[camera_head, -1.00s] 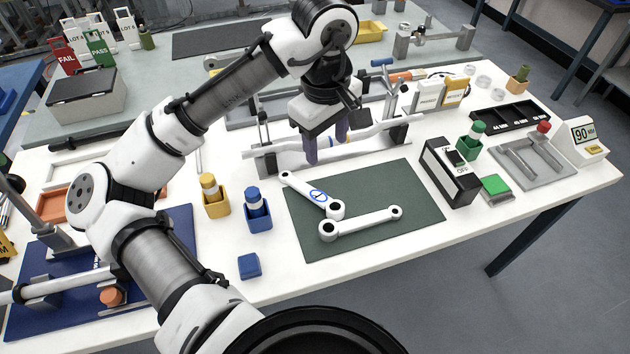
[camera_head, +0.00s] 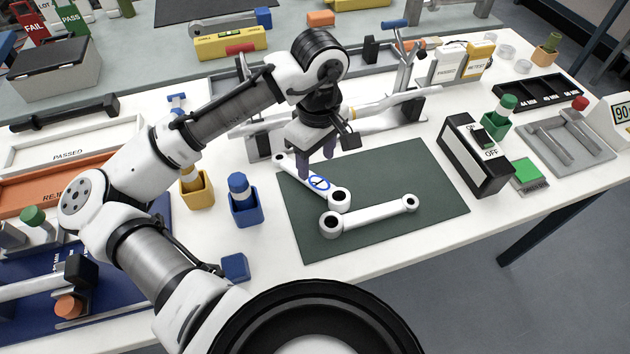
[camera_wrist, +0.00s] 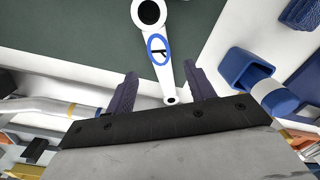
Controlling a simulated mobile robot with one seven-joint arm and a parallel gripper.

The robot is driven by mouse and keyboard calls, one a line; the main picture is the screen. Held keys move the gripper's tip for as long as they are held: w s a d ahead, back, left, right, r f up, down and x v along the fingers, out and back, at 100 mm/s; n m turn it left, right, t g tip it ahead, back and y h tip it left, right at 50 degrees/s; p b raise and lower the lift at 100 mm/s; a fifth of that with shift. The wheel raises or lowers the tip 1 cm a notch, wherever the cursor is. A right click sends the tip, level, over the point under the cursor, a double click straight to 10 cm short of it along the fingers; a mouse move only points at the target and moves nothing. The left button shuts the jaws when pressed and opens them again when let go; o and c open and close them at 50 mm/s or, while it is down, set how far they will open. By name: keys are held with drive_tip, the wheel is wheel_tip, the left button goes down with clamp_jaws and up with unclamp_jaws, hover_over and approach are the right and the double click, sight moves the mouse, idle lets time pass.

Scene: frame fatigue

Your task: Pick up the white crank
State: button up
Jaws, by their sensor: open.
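Two white cranks lie on a dark green mat (camera_head: 425,165). One crank (camera_head: 300,175) has a blue oval mark on its arm and lies slanted, its small end at the mat's upper left edge. A plain crank (camera_head: 375,215) lies in front of it, their large ends close together. My gripper (camera_head: 316,158) is open and empty above the marked crank. In the wrist view my gripper (camera_wrist: 161,72) points down with the marked crank (camera_wrist: 170,72) showing between its two dark fingers, small end nearest the palm. The plain crank is not seen in the wrist view.
A yellow holder (camera_head: 197,190) and a blue holder (camera_head: 243,207) stand left of the mat, with a small blue block (camera_head: 235,266) in front. A white frame tube (camera_head: 385,107) on a stand lies behind. A black switch box (camera_head: 475,155) stands at right.

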sight(315, 180)
drive_tip(key=shift+a+f+p, duration=0.1)
drive_tip(key=shift+f+p, duration=0.3)
drive_tip(key=shift+f, duration=2.45)
clamp_jaws()
